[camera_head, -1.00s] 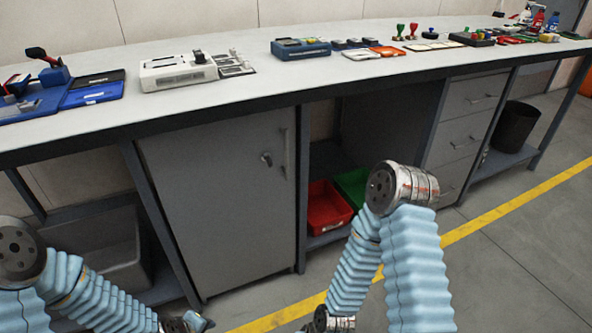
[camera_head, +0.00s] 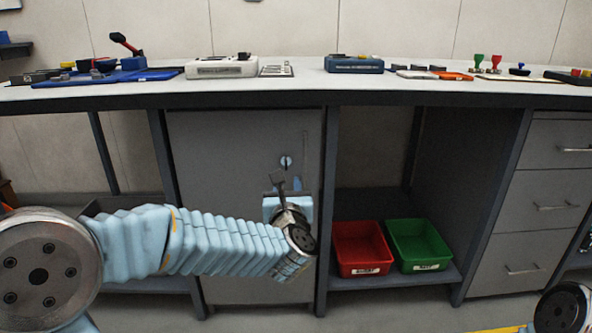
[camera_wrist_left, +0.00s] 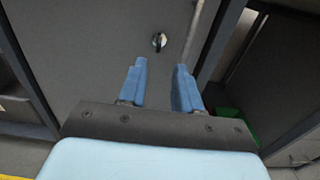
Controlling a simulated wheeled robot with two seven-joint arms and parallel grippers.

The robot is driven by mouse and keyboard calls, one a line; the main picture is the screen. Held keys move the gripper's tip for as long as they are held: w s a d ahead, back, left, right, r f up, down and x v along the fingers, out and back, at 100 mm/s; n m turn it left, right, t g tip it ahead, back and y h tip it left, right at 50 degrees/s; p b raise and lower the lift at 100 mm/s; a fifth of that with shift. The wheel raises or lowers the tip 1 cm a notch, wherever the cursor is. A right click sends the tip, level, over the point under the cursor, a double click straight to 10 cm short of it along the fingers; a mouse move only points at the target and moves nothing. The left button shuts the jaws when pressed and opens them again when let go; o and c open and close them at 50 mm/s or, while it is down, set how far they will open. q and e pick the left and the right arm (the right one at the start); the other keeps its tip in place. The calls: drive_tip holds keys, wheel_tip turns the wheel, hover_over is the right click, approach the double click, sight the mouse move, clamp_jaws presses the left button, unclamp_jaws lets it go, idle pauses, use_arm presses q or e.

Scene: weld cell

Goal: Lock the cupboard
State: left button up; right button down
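The grey cupboard (camera_head: 225,150) stands under the workbench with its door closed flush in the frame. A small round lock with a key or knob (camera_head: 286,162) is on the upper right of the door; it also shows in the left wrist view (camera_wrist_left: 160,41). A vertical handle is to the right of the lock, and in the left wrist view the handle (camera_wrist_left: 193,25) runs down towards the fingers. My left gripper (camera_head: 277,178) is just below the lock, apart from it. In the left wrist view its blue fingers (camera_wrist_left: 160,85) are spread with nothing between them. My right gripper is out of view.
The workbench top (camera_head: 300,92) overhangs the cupboard and carries several tools and boxes. A red bin (camera_head: 360,268) and a green bin (camera_head: 428,268) sit on the open shelf right of the cupboard. Grey drawers (camera_head: 540,205) are farther right.

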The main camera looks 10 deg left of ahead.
sight(286, 165)
use_arm(q)
drive_tip(key=p+x, duration=0.1)
drive_tip(key=x, duration=1)
drive_tip(key=shift+f, duration=0.1)
drive_tip(key=shift+c, duration=0.2)
clamp_jaws()
